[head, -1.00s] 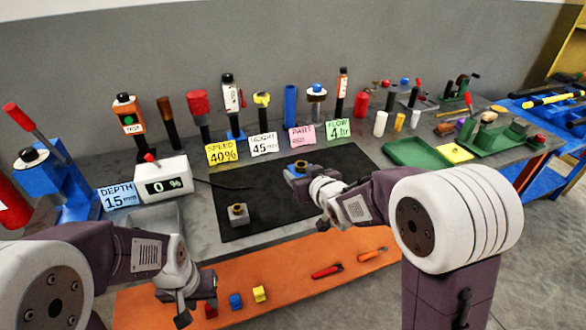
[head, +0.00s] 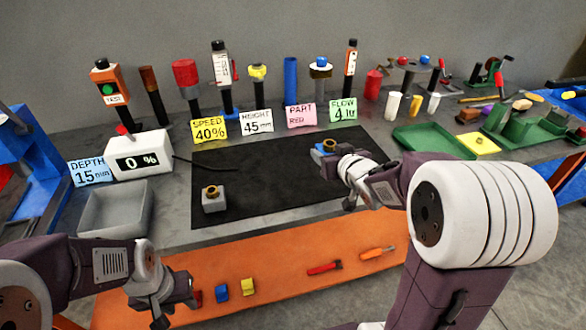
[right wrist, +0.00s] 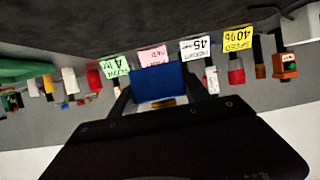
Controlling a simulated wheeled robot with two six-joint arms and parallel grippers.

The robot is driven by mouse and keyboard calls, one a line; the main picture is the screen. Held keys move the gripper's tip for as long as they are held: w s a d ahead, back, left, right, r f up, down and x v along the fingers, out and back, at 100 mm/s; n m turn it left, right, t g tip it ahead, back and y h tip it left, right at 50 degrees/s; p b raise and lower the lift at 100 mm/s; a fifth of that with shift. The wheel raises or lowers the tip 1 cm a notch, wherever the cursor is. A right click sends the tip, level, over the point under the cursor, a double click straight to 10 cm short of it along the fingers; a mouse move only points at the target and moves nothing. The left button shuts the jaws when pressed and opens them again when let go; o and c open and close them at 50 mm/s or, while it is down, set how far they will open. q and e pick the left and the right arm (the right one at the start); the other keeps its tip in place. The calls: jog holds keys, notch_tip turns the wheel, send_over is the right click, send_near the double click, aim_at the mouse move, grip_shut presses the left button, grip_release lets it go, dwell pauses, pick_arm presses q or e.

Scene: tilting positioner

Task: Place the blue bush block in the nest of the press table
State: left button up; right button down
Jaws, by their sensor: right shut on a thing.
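The blue bush block (head: 328,147), with a brass bush on top, is in my right gripper (head: 345,160), above the far right part of the black mat. In the right wrist view the blue block (right wrist: 155,84) sits between the two fingers, with some brass colour at its edge. A blue press frame (head: 28,160) is cut off at the left edge of the head view; I cannot make out a nest on it. My left gripper (head: 172,308) hangs low by the orange strip, near small coloured blocks; its jaw opening is unclear.
A grey block with a brass bush (head: 213,200) stands on the black mat (head: 270,185). A grey bin (head: 115,210) and a 0 % display (head: 140,158) are at the left. Cards and upright tools line the back. A green tray (head: 425,142) is at the right.

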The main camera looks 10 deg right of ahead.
jog(key=w+a+f+b, duration=0.2)
jog(key=w+f, duration=0.1)
send_over(296, 172)
jog(key=f, duration=0.3)
jog(key=shift+w+d+f+b, duration=0.1)
jog(key=shift+w+f+b, duration=0.1)
jog(key=shift+f+b, duration=0.2)
notch_tip(296, 172, down, 3)
jog(key=shift+s+f+b, duration=0.1)
jog(key=shift+f+b, duration=0.05)
jog(key=shift+b, duration=0.3)
jog(key=shift+f, duration=0.4)
jog(key=shift+r, duration=0.1)
jog(key=c, duration=0.5)
grip_release()
jog(key=shift+f, duration=0.25)
